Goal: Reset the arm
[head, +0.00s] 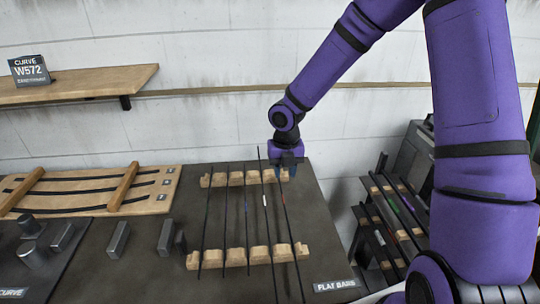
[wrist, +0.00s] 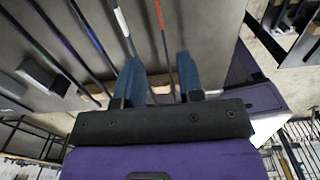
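My purple arm reaches over the far right part of the dark table (head: 150,275). My gripper (head: 288,168) is by the right end of the far wooden rest (head: 236,179), pointing down. In the wrist view its two blue fingers stand apart and my gripper (wrist: 158,62) is open. A thin bar with a reddish mark (wrist: 160,18) runs between the fingers in that view; I cannot tell its depth, and nothing looks clamped. Another bar with a white mark (wrist: 121,20) passes by the left finger.
Several thin dark bars lie across the far rest and the near wooden rest (head: 237,259). A "FLAT BARS" label (head: 337,285) is at the front right. A curved-bar board (head: 90,190) and metal blocks (head: 118,240) are left. A stepped rack (head: 385,225) stands right; a shelf (head: 90,84) is on the wall.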

